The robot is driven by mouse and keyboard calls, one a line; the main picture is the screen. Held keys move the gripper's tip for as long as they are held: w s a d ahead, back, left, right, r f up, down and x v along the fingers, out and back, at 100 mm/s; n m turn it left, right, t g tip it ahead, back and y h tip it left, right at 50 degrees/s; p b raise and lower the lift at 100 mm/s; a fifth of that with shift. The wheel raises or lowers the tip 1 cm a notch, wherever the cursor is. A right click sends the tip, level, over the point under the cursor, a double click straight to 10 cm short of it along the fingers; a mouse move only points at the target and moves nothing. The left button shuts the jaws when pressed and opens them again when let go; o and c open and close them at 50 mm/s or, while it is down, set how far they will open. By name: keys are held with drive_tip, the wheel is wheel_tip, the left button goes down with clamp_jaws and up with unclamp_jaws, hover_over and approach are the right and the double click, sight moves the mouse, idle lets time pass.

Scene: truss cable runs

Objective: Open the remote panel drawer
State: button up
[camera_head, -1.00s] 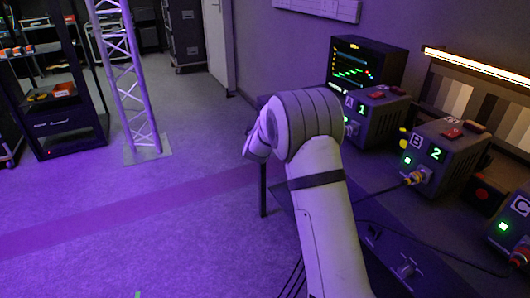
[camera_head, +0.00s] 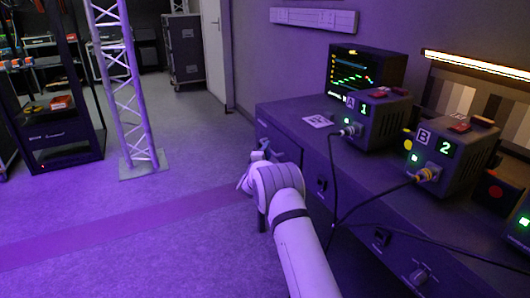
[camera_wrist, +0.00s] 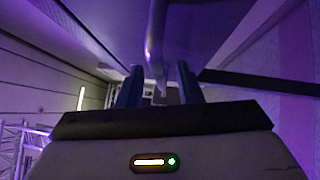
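The drawer front (camera_head: 283,143) is the dark panel at the left end of the long bench, and it looks closed. My gripper (camera_head: 260,152) is at this panel in the head view, small and partly hidden by my own arm. In the wrist view, a grey bar handle (camera_wrist: 155,42) runs down between the two fingers of my gripper (camera_wrist: 159,82). The fingers are apart, with gaps showing on both sides of the bar. I cannot tell whether either finger touches it.
The bench top carries a monitor (camera_head: 365,72), unit A (camera_head: 377,120) and unit B (camera_head: 450,158). Cables hang from the units over the bench front. A truss tower (camera_head: 127,90) and a black rack (camera_head: 55,120) stand at the left. The floor between is clear.

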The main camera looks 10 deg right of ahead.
drive_tip(key=shift+w+d+r, duration=0.15)
drive_tip(key=shift+w+d, duration=0.15)
drive_tip(key=shift+w, duration=0.3)
drive_tip(key=shift+c, duration=0.3)
clamp_jaws()
